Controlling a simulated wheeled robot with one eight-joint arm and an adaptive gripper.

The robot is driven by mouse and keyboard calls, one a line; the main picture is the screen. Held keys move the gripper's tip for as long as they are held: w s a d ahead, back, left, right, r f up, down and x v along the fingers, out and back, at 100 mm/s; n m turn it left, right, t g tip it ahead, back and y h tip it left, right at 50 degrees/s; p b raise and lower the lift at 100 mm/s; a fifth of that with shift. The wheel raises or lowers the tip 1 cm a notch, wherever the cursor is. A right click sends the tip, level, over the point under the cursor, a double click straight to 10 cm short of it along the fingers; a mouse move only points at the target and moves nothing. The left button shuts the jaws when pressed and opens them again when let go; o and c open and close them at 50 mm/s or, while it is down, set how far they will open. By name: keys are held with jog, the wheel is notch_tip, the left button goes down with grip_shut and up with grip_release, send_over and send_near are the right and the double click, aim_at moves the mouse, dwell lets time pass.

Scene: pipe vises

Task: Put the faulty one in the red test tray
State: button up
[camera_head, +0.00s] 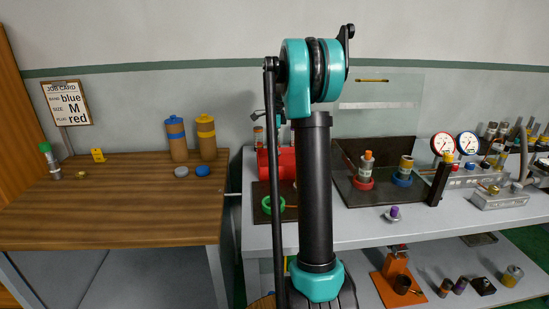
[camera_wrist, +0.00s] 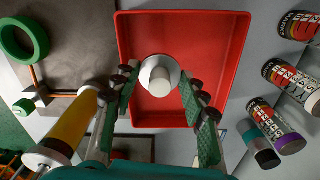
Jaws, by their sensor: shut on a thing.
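In the wrist view the red test tray (camera_wrist: 215,28) lies below my gripper (camera_wrist: 161,80). My gripper's two green-padded fingers are shut on a pale cylindrical part (camera_wrist: 161,84) with a round, light flange. The part is seen end-on inside the tray's outline; whether it touches the tray floor cannot be told. In the head view the red tray (camera_head: 265,165) shows beside my dark arm, which hides much of it. The gripper itself is not clear there.
A green ring (camera_wrist: 20,40) lies on a grey plate left of the tray. A yellow cylinder (camera_wrist: 72,125) stands close beside the left finger. Several labelled cans (camera_wrist: 285,75) are at the right. In the head view a job card (camera_head: 67,103) reads blue, M, red.

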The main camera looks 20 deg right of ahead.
jog(key=shift+f, duration=2)
jog(key=o, duration=1)
jog(key=shift+f, duration=0.1)
jog(key=shift+c, duration=0.2)
notch_tip(320, 180, up, 12)
jog(key=shift+r, duration=0.15)
